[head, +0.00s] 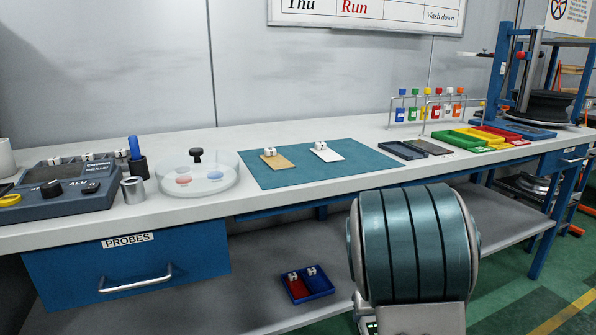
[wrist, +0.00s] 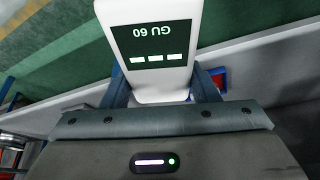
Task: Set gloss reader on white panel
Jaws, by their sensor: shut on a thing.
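The gloss reader (wrist: 150,45) is a white device with a dark green display reading GU 60, upside down in the wrist view. My gripper (wrist: 162,90) is shut on it, with a blue finger on each side.
A tan panel (head: 283,164) with a similar block lies left of the white one. A round clear dish (head: 215,188) and a grey-blue instrument (head: 65,190) stand further left. Colored trays (head: 455,139) and a bottle rack are at right. A red-blue bin (head: 318,283) sits on the lower shelf.

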